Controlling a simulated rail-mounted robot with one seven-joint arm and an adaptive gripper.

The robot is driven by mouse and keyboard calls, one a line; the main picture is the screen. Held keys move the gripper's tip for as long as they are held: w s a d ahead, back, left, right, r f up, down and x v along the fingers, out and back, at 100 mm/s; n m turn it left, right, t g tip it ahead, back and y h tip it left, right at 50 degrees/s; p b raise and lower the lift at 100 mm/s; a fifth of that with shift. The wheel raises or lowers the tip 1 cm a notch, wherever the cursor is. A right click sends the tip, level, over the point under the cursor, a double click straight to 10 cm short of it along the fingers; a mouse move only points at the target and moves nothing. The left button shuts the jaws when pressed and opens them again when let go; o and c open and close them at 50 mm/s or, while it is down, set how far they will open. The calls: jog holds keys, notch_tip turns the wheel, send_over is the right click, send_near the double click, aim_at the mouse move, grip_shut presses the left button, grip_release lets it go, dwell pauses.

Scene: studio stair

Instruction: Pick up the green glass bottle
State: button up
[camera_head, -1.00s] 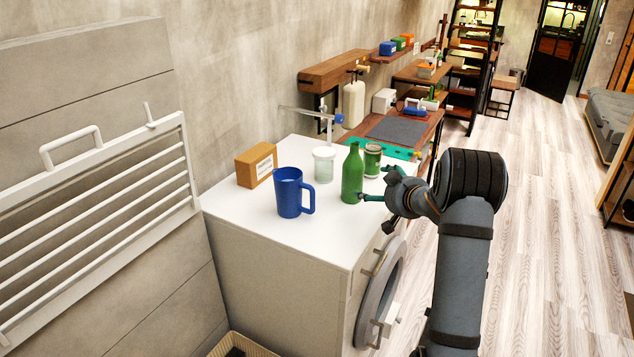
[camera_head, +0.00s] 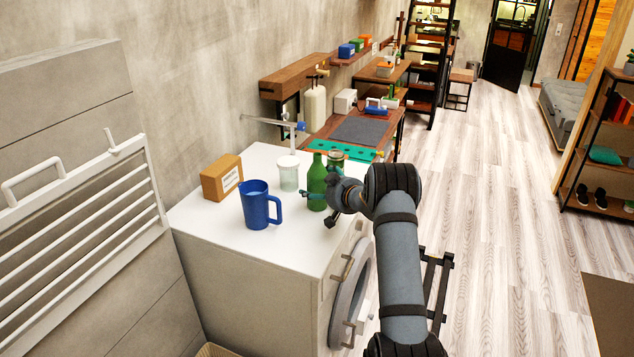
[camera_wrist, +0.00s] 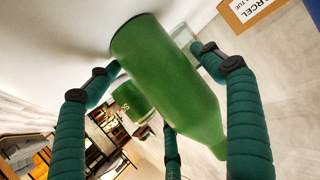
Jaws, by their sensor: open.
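The green glass bottle (camera_head: 317,184) stands upright on the white top of the washing machine (camera_head: 233,222), near its right edge. My gripper (camera_head: 321,193) reaches in from the right with its fingers spread at the bottle. In the wrist view the bottle (camera_wrist: 168,80) fills the middle, lying between my open green fingers, one on each side and a third beyond it. The jaws are not closed on it. Whether any finger touches the glass, I cannot tell.
A blue mug (camera_head: 257,206) stands left of the bottle, with a cardboard box (camera_head: 221,178) behind it. A clear jar (camera_head: 288,174) and a green labelled can (camera_head: 336,160) stand close to the bottle. The front left of the top is bare.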

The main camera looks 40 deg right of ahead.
jog(key=shift+c, duration=1.1)
jog(key=c, duration=1.1)
jog(key=shift+r, duration=0.1)
